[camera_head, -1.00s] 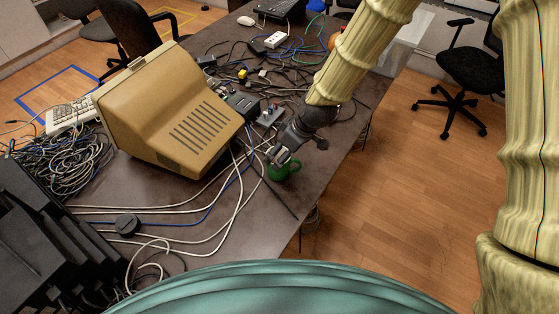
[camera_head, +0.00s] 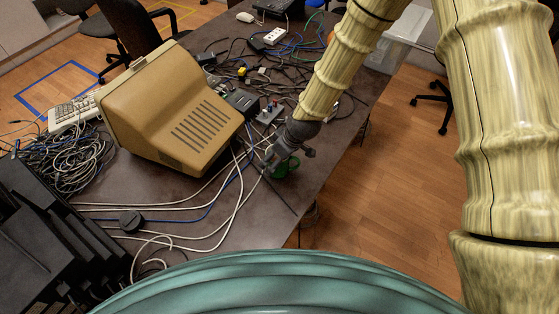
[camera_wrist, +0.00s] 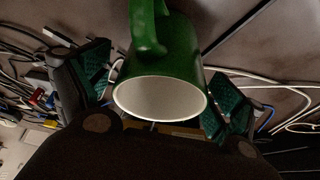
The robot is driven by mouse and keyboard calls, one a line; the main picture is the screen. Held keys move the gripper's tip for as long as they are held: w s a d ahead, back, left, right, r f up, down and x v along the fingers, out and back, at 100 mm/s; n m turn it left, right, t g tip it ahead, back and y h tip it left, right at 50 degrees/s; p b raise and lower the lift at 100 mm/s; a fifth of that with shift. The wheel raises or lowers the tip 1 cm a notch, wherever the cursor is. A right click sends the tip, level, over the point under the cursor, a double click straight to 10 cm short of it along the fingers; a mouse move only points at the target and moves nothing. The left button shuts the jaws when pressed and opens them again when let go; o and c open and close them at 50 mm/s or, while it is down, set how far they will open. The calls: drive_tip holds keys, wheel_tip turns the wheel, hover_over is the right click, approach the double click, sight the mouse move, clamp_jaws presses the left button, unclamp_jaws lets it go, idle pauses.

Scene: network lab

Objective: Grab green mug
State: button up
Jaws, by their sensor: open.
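The green mug (camera_head: 291,165) stands on the dark table near its right edge, largely hidden by my gripper (camera_head: 272,164) in the head view. In the wrist view the mug (camera_wrist: 178,50) lies between the two open fingers of my gripper (camera_wrist: 155,95), its white inside and rim facing the camera. Its handle (camera_wrist: 147,28) points up in that picture. The green-padded fingers are on either side of the mug. A gap shows at the left finger; whether the right finger touches the mug I cannot tell.
A beige monitor (camera_head: 172,108) stands left of my gripper on the table (camera_head: 258,228). White and blue cables (camera_head: 240,195) run close by on the left. Black boxes and more cables (camera_head: 270,75) lie beyond. A clear bin (camera_head: 398,45) is at the far right.

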drive_tip(key=shift+x, duration=0.75)
drive_tip(key=shift+c, duration=0.2)
drive_tip(key=c, duration=1.4)
drive_tip(key=shift+o, duration=0.2)
drive_tip(key=shift+r, duration=0.25)
drive_tip(key=shift+r+b, duration=0.5)
drive_tip(key=shift+r, duration=0.5)
drive_tip(key=shift+s+r+b, duration=0.1)
drive_tip(key=shift+r+b, duration=0.2)
drive_tip(key=shift+r, duration=0.25)
drive_tip(key=s+d+r+b, duration=0.1)
drive_tip(key=s+d+b, duration=0.2)
drive_tip(key=s, duration=1.2)
drive_tip(key=shift+d+r+b, duration=0.25)
drive_tip(key=shift+b, duration=0.35)
